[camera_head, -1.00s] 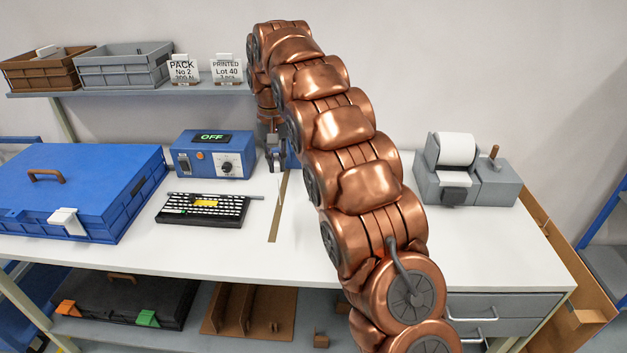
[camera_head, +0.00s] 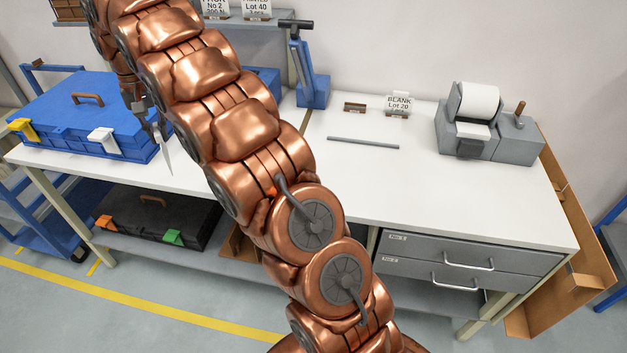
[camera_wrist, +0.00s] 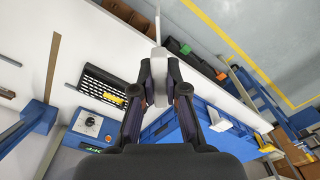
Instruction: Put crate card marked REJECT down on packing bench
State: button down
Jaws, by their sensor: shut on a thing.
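A blue case (camera_head: 75,110) stands at the left. A BLANK card (camera_head: 398,104), a grey bar (camera_head: 363,143) and a roll printer (camera_head: 485,125) stand right. The bench's right front is clear.

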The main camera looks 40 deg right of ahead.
aim_at(362, 190)
jog(key=u, duration=1.4)
jog(key=i, duration=1.6)
jog(key=z, duration=3.6)
jog(key=i, duration=0.5)
jog(key=z, duration=0.1)
